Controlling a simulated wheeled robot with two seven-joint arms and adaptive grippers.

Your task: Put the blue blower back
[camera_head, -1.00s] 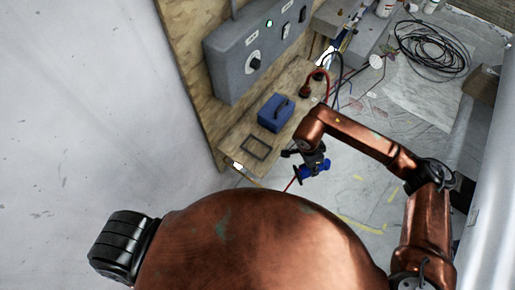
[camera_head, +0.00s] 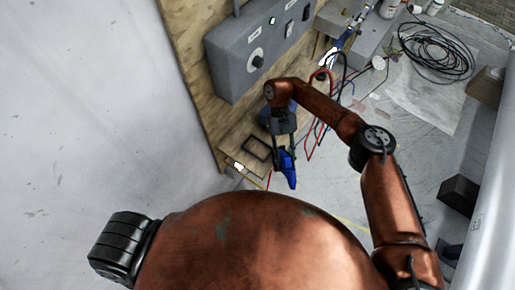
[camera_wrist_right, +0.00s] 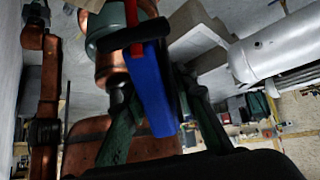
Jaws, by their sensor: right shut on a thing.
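The blue blower (camera_head: 287,168) is held in my right gripper (camera_head: 283,150), which is shut on it. In the head view it hangs tilted, close to the front edge of the wooden bench and beside the black rectangular frame (camera_head: 257,148) that lies on it. I cannot tell its height above the bench. In the right wrist view the blue blower (camera_wrist_right: 151,88) shows between the dark green fingers, with a red part (camera_wrist_right: 132,18) at its upper end. My left gripper is not in view.
A grey control panel (camera_head: 235,65) is on the wooden wall. Red and black cables run right of the bench. A coiled black cable (camera_head: 435,50) lies on the sheeted floor.

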